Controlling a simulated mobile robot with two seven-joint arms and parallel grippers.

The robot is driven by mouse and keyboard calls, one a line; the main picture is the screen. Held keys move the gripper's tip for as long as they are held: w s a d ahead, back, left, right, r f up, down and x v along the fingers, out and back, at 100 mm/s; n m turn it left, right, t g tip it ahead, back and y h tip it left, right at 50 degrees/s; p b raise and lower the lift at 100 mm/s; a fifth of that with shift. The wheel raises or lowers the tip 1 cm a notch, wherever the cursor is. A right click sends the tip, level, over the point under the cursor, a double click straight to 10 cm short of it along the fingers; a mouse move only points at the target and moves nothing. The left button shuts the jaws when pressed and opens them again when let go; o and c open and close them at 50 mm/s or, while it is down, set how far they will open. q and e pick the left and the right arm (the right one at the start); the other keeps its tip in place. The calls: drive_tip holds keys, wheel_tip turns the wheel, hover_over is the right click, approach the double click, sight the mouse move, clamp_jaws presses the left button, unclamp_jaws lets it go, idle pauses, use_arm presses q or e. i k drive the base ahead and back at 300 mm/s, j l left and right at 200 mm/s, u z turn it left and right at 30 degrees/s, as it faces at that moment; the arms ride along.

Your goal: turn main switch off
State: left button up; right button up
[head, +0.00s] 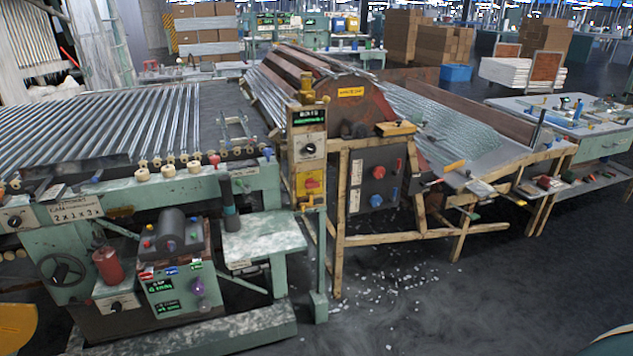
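A narrow control post stands in the middle of the head view. It carries a yellow plate with a red rotary switch (313,184), which looks like a main switch; its setting is too small to read. Above it is a panel with a lit green display (308,117) and a black knob (308,149). To its right, a dark box (377,187) carries a red knob (379,172) and a blue knob (376,200). Neither of my grippers shows in this view.
A green machine with a roller bed (120,120) fills the left, with a handwheel (62,269) in front. A wooden-framed drum (350,110) and sloping glass tubes stand right of the post. Open floor (450,310) with scattered shards lies at front right.

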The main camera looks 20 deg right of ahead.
sight(310, 184)
drive_tip(key=i+l, duration=0.2)
drive_tip(key=l, duration=0.25)
drive_tip(key=i+l+u, duration=0.15)
drive_tip(key=l, duration=0.3)
drive_tip(key=i+l, duration=0.3)
drive_tip(key=l, duration=0.2)
drive_tip(key=i+l+u, duration=0.15)
drive_tip(key=l, duration=0.35)
drive_tip(key=i+l, duration=0.2)
drive_tip(key=l, duration=0.3)
drive_tip(key=i+l+u, duration=0.15)
drive_tip(key=l, duration=0.35)
drive_tip(key=i+l, duration=0.15)
drive_tip(key=l, duration=0.35)
drive_tip(key=i+l+u, duration=0.1)
drive_tip(key=l, duration=0.4)
drive_tip(key=i, duration=0.05)
